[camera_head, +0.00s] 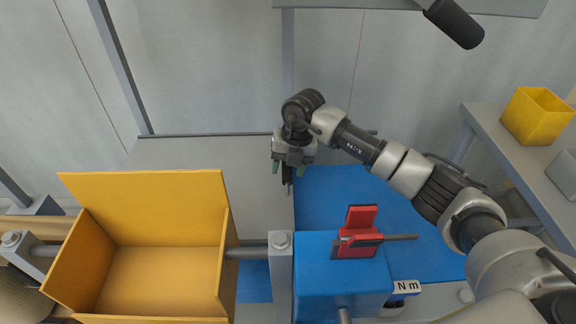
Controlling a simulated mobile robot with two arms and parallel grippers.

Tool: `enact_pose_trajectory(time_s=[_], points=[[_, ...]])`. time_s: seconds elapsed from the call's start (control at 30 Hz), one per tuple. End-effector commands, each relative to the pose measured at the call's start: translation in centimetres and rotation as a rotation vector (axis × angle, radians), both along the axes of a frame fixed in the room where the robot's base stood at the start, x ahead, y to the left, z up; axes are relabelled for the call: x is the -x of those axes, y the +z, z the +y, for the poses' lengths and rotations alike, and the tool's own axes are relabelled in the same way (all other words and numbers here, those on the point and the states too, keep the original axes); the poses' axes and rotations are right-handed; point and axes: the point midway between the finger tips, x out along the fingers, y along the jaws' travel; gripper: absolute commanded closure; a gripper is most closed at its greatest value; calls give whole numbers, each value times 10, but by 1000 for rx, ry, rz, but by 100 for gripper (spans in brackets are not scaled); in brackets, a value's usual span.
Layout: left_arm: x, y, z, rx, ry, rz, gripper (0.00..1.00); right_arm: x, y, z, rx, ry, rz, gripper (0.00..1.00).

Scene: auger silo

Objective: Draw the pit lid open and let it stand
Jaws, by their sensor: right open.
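A flat grey panel (205,173) that looks like the pit lid lies low behind the yellow box, beside a blue surface (345,190). I cannot tell for certain where the lid's edges run or whether it stands partly open. My right gripper (288,170) points down over the border between the grey panel and the blue surface. Its green-tipped fingers are apart. A narrow dark upright part shows between or just below them, perhaps a handle; contact cannot be made out. My left gripper is not in view.
An open yellow box (150,280) stands at the left front. A blue housing (342,275) with a red lever (360,235) stands at the front, right of a grey post (281,270). A yellow bin (538,116) sits on a grey bench at right.

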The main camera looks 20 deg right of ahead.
Motion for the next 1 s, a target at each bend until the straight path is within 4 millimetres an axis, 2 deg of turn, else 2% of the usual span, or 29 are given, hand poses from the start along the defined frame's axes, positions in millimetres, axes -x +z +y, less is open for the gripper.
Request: enact_pose_trajectory(time_s=[0.2,0.53,0.8,0.9,1.0], points=[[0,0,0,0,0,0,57,0,0,0,0,0,0,50],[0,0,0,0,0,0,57,0,0,0,0,0,0,100],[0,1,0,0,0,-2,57,1,1,-4,0,-1,-1,100],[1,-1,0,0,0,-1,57,3,1,-14,2,-2,0,100],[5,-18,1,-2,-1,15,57,8,2,-32,4,-3,0,100]])
